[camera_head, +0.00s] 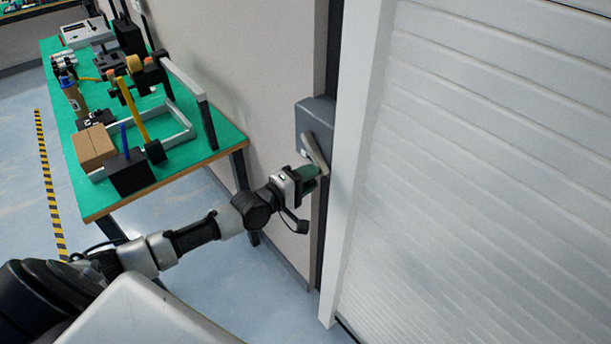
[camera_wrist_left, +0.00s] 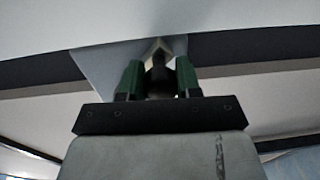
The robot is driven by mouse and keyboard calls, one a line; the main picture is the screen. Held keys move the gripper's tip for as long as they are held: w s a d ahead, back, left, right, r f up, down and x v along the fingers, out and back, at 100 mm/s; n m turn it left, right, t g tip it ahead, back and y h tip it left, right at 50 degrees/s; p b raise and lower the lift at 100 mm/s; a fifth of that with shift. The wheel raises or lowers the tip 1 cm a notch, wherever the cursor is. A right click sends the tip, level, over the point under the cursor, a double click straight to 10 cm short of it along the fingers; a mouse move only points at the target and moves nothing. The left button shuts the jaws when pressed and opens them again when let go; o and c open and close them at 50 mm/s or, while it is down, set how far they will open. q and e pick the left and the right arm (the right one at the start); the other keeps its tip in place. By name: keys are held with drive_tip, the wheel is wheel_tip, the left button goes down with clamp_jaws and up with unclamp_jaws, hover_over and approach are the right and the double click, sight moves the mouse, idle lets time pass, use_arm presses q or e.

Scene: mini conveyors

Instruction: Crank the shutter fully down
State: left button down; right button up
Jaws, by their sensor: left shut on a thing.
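The white slatted shutter (camera_head: 480,150) fills the right of the head view, and its lower edge is near the floor at the lower left of the slats. A grey crank box (camera_head: 317,113) is mounted on the wall left of the shutter's white side frame. A pale crank arm (camera_head: 315,150) slants down to the right from the box. My left gripper (camera_head: 312,176) is at the lower end of the crank, its green fingers shut on the crank's handle. In the left wrist view the handle (camera_wrist_left: 158,80) shows dark between the green fingers. My right gripper is out of view.
A green-topped workbench (camera_head: 185,160) stands against the wall at the left, with a cardboard box (camera_head: 94,147), a black box (camera_head: 130,172) and tools on it. Yellow-black floor tape (camera_head: 47,185) runs left of it. The floor below my left arm is clear.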

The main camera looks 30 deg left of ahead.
use_arm(q)
drive_tip(key=shift+d+r+n, duration=0.15)
drive_tip(key=shift+r+n, duration=0.1)
drive_tip(key=shift+n, duration=0.05)
idle(0.4)
drive_tip(key=c, duration=0.8)
unclamp_jaws()
drive_tip(key=shift+b+v, duration=0.85)
drive_tip(key=shift+v, duration=4.6)
